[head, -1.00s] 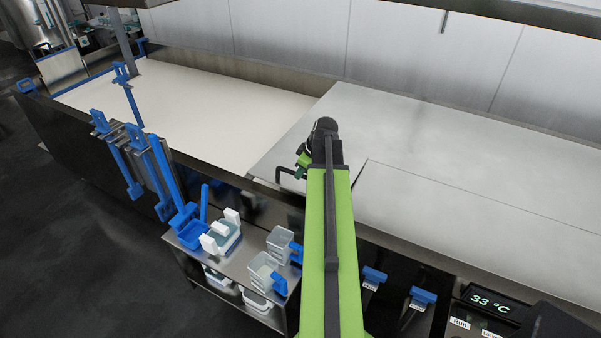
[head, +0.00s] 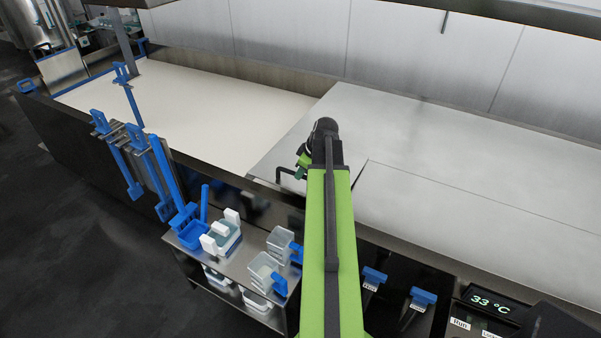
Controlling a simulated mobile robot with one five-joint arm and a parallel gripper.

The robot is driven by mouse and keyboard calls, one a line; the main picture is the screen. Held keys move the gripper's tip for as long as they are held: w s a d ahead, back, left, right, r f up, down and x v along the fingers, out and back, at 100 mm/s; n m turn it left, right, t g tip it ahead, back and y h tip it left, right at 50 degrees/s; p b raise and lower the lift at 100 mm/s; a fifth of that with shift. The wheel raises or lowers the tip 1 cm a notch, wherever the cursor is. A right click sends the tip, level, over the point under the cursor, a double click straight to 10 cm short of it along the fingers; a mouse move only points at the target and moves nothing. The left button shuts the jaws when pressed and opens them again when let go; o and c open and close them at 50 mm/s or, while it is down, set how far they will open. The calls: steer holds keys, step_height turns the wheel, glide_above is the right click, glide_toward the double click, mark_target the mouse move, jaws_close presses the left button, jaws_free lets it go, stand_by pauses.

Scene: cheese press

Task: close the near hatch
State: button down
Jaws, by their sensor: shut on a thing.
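A flat steel panel (head: 285,153) with a dark bar handle (head: 284,174) at its front edge lies beside the white-filled vat (head: 205,103); I take it for the near hatch. It looks flat or nearly flat, but I cannot tell whether it is fully down. My gripper (head: 303,165) is at the right side of the handle, mostly hidden behind my green arm. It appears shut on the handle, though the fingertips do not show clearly.
Steel covers (head: 460,140) with a seam extend to the right. Blue-handled tools (head: 115,160) hang on the vat's front wall. A steel cart (head: 225,265) with clear tubs stands below. Blue handles and a temperature display (head: 490,300) are at the lower right. Dark floor is open at left.

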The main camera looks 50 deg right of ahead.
mark_target(297, 186)
stand_by(0.3)
steer(key=f+b, duration=0.2)
steer(key=a+f+b, duration=0.1)
steer(key=f+b, duration=0.1)
steer(key=shift+s, duration=0.25)
steer(key=c, duration=1.4)
jaws_free()
steer(key=shift+a, duration=0.15)
steer(key=shift+o, duration=0.2)
steer(key=shift+r, duration=0.1)
